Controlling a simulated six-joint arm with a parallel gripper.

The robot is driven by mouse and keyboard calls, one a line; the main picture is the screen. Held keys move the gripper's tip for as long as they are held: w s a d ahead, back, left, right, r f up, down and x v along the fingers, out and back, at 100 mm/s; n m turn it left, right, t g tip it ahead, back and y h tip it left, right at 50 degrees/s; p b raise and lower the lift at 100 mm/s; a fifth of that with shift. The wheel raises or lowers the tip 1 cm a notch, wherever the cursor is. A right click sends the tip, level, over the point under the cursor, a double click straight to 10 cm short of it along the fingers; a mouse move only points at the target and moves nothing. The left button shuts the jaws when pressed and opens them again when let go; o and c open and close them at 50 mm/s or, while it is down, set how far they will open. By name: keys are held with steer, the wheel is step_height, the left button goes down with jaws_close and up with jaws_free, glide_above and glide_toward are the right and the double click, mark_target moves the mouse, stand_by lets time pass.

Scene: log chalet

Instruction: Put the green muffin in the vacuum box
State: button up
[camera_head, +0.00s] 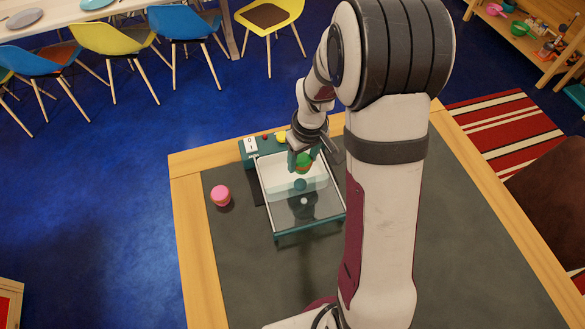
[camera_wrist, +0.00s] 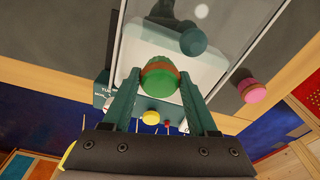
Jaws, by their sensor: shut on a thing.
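The green muffin (camera_wrist: 160,79), with a brown band, is held between the two fingers of my gripper (camera_wrist: 162,85) in the wrist view. In the head view the green muffin (camera_head: 304,163) shows at the tip of my gripper (camera_head: 302,158), above the rear part of the vacuum box (camera_head: 269,193). The box is a teal machine with a pale chamber and a clear, see-through lid. I cannot tell how high the muffin is above the chamber floor. The box also shows in the wrist view (camera_wrist: 143,52).
A pink muffin (camera_head: 221,196) stands on the dark table top (camera_head: 230,265), left of the box. It also shows in the wrist view (camera_wrist: 252,90). The box's rear panel carries a red and a yellow button (camera_head: 281,137). My arm hides the table right of the box.

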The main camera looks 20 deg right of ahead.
steer(key=shift+w+a+f, duration=0.7)
steer(key=shift+a+f, duration=0.2)
steer(key=shift+a, duration=0.1)
steer(key=shift+f, duration=1.8)
steer(key=shift+f, duration=0.1)
steer(key=o, duration=1.4)
steer(key=shift+c, duration=0.2)
steer(key=r, duration=0.4)
steer(key=s+r, duration=0.1)
steer(key=r, duration=0.3)
steer(key=s+r, duration=0.1)
steer(key=r, duration=0.4)
steer(key=shift+s, duration=0.1)
steer(key=s+a+r+m, duration=0.2)
steer(key=s, duration=0.6)
steer(key=s+a+r+m+g+y, duration=0.1)
steer(key=s+a+r+m, duration=0.1)
steer(key=s, duration=0.5)
steer(key=s+a+r+m, duration=0.2)
steer(key=s+a+m, duration=0.1)
steer(key=s, duration=0.5)
steer(key=shift+s+r+m+g, duration=0.3)
steer(key=shift+r+m, duration=0.1)
steer(key=shift+m, duration=0.3)
